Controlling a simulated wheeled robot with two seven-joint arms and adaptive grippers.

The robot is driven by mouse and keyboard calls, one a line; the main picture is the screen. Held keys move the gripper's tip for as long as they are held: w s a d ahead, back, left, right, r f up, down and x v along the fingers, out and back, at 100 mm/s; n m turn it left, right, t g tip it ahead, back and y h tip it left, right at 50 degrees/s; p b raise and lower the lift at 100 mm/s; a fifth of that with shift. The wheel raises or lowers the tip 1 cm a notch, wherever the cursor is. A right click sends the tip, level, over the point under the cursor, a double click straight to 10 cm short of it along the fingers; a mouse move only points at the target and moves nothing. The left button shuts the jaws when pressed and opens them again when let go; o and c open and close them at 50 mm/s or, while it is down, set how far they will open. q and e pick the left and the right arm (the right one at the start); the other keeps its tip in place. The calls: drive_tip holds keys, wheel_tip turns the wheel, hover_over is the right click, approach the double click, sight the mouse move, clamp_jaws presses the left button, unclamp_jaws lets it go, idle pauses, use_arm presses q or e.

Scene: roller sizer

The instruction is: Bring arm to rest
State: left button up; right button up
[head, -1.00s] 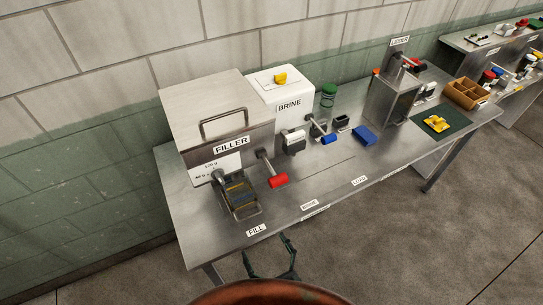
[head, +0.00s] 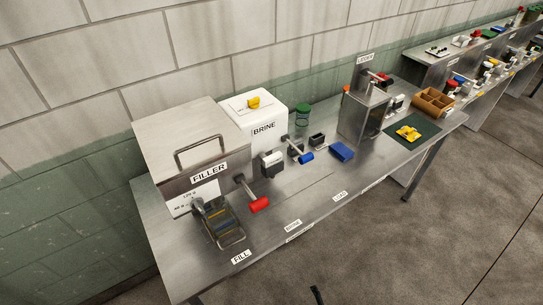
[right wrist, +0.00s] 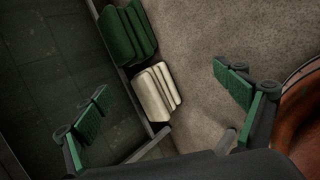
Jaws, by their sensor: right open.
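My right gripper (right wrist: 160,92) is open and empty in the right wrist view, its two green-padded fingers spread wide above the floor (right wrist: 195,40). In the head view only a small dark fingertip (head: 316,295) shows at the bottom edge, in front of the workbench (head: 270,235) and apart from it. I take it to be the right gripper's. My left gripper is not in view.
The bench carries a filler (head: 165,140) with a red-handled lever (head: 259,204), a brine box (head: 265,115), a blue block (head: 341,151) and a wooden box (head: 433,101). Green (right wrist: 125,35) and cream (right wrist: 155,92) ribbed pieces lie below the right gripper. Floor at right is clear.

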drive_tip(key=s+d+f+m+g+h, duration=0.1)
drive_tip(key=s+d+f+m+g, duration=0.1)
drive_tip(key=s+d+f+m, duration=0.6)
drive_tip(key=s+d+f+m+g+h, duration=0.1)
drive_tip(key=s+d+f+m+g, duration=0.2)
drive_tip(key=s+f, duration=0.55)
drive_tip(key=s+d+f+m+g, duration=0.1)
drive_tip(key=s+m, duration=0.3)
drive_tip(key=s, duration=0.5)
drive_tip(key=s+d+f+m+g, duration=0.1)
drive_tip(key=s+m, duration=0.4)
drive_tip(key=s, duration=0.5)
drive_tip(key=shift+s+d+f+g+y, duration=0.3)
drive_tip(key=shift+d+f+g, duration=0.1)
drive_tip(key=shift+f, duration=0.45)
